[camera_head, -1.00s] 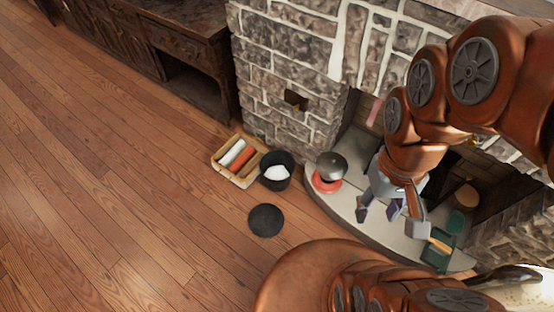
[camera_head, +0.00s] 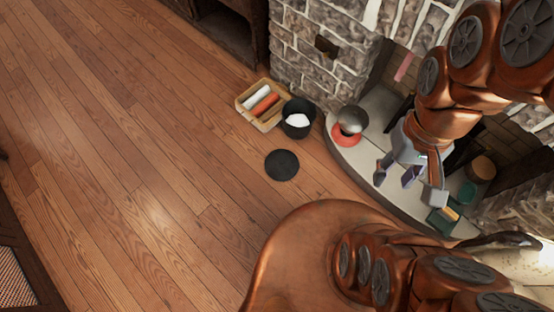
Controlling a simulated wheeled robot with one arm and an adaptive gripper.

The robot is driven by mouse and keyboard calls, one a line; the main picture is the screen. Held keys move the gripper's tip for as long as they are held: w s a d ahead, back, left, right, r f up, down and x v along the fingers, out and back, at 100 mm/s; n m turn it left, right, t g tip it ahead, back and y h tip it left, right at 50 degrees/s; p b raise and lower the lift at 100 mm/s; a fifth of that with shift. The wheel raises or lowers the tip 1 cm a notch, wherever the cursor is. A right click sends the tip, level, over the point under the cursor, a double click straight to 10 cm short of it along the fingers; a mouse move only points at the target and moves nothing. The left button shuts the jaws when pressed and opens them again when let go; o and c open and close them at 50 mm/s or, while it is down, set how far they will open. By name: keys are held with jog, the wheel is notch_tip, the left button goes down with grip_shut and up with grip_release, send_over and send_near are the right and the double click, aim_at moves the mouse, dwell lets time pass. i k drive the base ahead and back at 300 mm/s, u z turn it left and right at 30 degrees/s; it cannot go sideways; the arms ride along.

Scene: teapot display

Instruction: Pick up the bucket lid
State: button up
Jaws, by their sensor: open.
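The bucket lid, a flat dark round disc (camera_head: 282,165), lies on the wooden floor. The black bucket (camera_head: 297,121) stands just beyond it, uncovered, with something white inside. My gripper (camera_head: 396,174) is open and empty, with its fingers pointing down over the stone hearth. It is to the right of the lid and apart from it. Its exact height is hard to judge.
A wooden tray (camera_head: 247,103) with a white roll and an orange roll sits left of the bucket. On the hearth (camera_head: 372,142) are a metal pot (camera_head: 352,119) on a red base and green items (camera_head: 442,220). Open floor (camera_head: 130,170) stretches left.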

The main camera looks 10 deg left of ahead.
aim_at(282, 164)
jog(key=u, duration=0.85)
jog(key=i, duration=0.1)
jog(key=z, duration=1.55)
jog(key=k, duration=1.15)
jog(key=u, duration=1.4)
jog(key=i, duration=1)
